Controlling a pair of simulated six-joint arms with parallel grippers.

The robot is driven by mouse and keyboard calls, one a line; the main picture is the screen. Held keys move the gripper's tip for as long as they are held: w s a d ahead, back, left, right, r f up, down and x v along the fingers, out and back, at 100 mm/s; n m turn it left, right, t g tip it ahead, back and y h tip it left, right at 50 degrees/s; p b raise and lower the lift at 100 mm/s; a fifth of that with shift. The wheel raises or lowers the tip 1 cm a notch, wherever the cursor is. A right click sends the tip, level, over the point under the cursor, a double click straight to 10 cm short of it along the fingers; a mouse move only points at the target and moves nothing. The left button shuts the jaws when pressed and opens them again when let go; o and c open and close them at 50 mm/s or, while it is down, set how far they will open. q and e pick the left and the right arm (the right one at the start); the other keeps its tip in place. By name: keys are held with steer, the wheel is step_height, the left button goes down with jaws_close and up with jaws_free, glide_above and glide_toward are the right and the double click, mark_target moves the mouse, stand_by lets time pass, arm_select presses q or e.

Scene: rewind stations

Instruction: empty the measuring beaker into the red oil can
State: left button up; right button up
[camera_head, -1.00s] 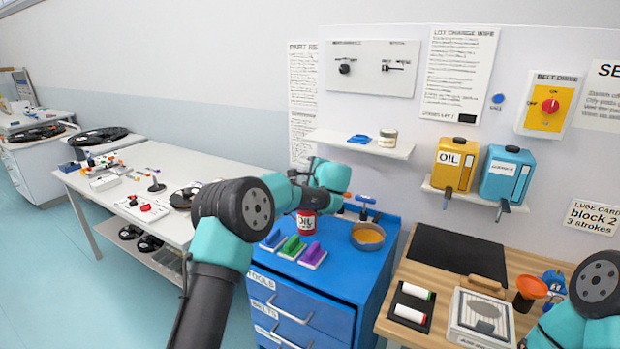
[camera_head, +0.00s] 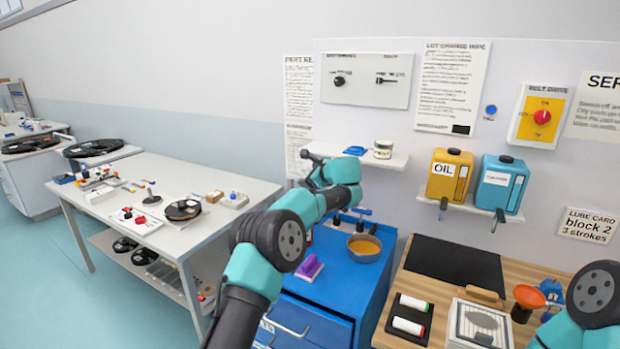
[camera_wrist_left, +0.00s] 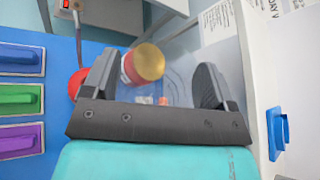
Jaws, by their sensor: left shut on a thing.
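My left gripper (camera_head: 310,160) is raised above the back of the blue cabinet. In the left wrist view its jaws (camera_wrist_left: 158,85) are shut on a clear vessel (camera_wrist_left: 180,85) that looks like the measuring beaker. A gold-faced shape with a red and white side (camera_wrist_left: 147,64) shows in or through it; I cannot tell which. The red oil can (camera_wrist_left: 77,84) stands on the cabinet, partly behind one jaw. In the head view my left arm hides nearly all of the can. The beaker cannot be made out there. My right gripper is out of view.
A purple-handled block (camera_head: 309,267) and a pan of amber liquid (camera_head: 364,247) are on the blue cabinet (camera_head: 340,290). The green (camera_wrist_left: 18,99) and blue (camera_wrist_left: 20,58) blocks show in the wrist view. A wall shelf (camera_head: 395,160) is close to the gripper's right.

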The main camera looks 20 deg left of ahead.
arm_select(q)
steer(key=shift+w+d+f+m+g+y, duration=0.15)
steer(key=shift+m+g+y, duration=0.25)
steer(key=shift+m, duration=0.4)
steer(key=shift+f+m+g+y, duration=0.4)
steer(key=shift+m+g+y, duration=0.15)
steer(key=shift+m, duration=0.45)
